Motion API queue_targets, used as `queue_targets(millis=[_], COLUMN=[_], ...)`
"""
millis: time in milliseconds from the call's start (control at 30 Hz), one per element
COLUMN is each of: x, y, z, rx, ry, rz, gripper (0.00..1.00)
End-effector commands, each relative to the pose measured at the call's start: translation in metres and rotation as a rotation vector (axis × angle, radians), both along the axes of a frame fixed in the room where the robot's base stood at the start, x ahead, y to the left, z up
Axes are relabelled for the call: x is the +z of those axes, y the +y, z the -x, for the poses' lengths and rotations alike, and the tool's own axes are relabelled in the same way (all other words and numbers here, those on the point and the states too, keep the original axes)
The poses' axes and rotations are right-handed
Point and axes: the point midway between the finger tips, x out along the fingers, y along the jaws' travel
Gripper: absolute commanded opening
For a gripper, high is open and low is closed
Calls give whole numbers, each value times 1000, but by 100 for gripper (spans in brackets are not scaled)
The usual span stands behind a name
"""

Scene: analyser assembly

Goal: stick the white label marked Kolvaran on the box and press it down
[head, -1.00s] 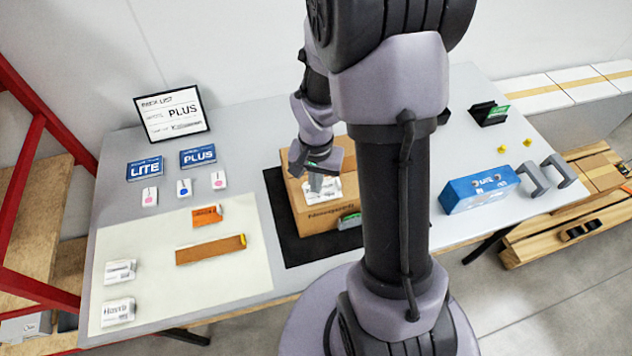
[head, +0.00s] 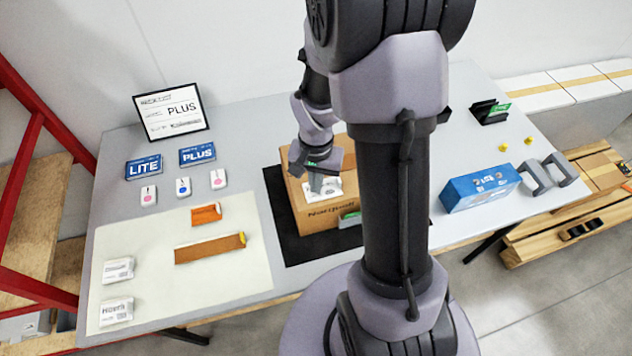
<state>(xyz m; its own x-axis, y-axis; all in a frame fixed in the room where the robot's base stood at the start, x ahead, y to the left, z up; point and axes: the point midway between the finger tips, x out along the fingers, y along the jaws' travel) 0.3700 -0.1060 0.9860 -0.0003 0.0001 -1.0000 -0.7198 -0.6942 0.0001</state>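The cardboard box (head: 322,218) stands on a black mat (head: 273,202) in the middle of the table. A white label (head: 334,187) with dark print shows on the box, directly under my gripper (head: 320,188). Its print is too small to read. The gripper points down at the label, its fingertips at or very near the surface; contact is not clear. Whether the fingers are open or shut cannot be made out. My arm hides the right part of the box.
Two white labelled packs (head: 117,311) and orange-brown pieces (head: 210,249) lie on the pale mat (head: 245,278). A PLUS sign (head: 171,112), LITE and PLUS cards and small white tags stand behind. A blue box (head: 480,189) and grey handles (head: 545,176) are at right.

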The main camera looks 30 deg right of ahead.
Motion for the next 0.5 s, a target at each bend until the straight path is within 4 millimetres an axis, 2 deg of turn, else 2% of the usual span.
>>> queue_targets(millis=[167,500], x=[8,48], y=[0,0], z=[0,0], rx=[0,0], ry=[-1,-1], rz=[1,1], gripper=[0,0])
